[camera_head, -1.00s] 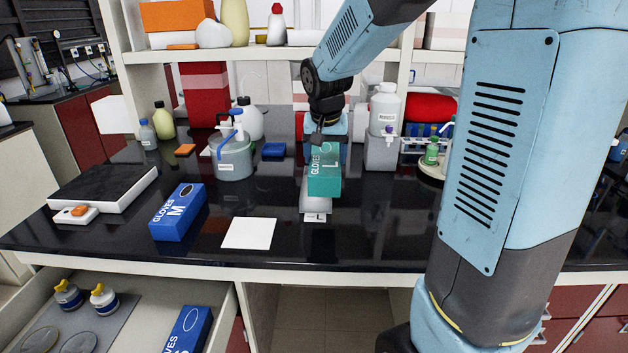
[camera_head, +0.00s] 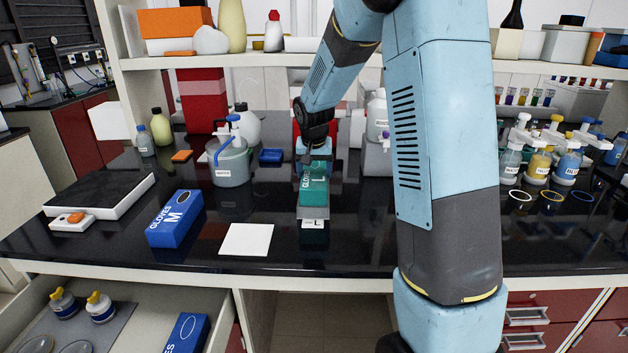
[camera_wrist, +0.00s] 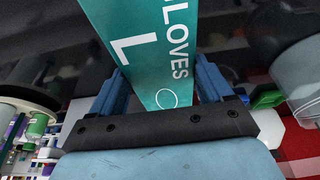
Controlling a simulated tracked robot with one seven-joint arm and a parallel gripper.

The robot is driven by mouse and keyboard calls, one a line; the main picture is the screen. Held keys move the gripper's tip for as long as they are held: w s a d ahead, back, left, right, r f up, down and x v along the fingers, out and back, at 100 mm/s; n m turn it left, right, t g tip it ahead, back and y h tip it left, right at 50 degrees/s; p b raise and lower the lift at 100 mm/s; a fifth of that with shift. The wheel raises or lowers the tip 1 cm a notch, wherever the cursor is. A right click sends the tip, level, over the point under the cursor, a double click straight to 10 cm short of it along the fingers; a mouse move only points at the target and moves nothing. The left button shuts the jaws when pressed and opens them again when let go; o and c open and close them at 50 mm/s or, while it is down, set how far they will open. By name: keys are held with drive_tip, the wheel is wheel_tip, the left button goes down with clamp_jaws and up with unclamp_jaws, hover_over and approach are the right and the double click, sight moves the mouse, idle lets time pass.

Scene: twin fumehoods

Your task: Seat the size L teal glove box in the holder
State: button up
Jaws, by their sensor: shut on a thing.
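The teal size L glove box (camera_head: 314,190) stands near the middle of the dark bench, with its L face toward the head camera. The holder (camera_head: 312,224) shows mainly as a pale front piece with an L label just below the box. The box hides the rest of it. The box is directly above or in the holder; I cannot tell whether its bottom rests there. My gripper (camera_head: 315,160) is shut on the upper end of the box from behind and above. In the wrist view, the box (camera_wrist: 150,45) lies between the two blue fingers.
A blue size M glove box (camera_head: 175,218) and a white square (camera_head: 246,239) lie to the left. A grey wash container (camera_head: 230,165) stands behind them. Bottles (camera_head: 540,160) stand at the right. An open drawer (camera_head: 130,315) is at the lower left.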

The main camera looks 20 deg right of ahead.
sight(314, 174)
drive_tip(key=shift+w+f, duration=0.25)
drive_tip(key=shift+f, duration=1.5)
drive_tip(key=shift+s+f, duration=0.1)
drive_tip(key=shift+f, duration=0.1)
drive_tip(key=o, duration=1)
drive_tip(key=shift+o, duration=0.8)
drive_tip(key=shift+f, duration=0.1)
drive_tip(key=shift+s+d, duration=0.1)
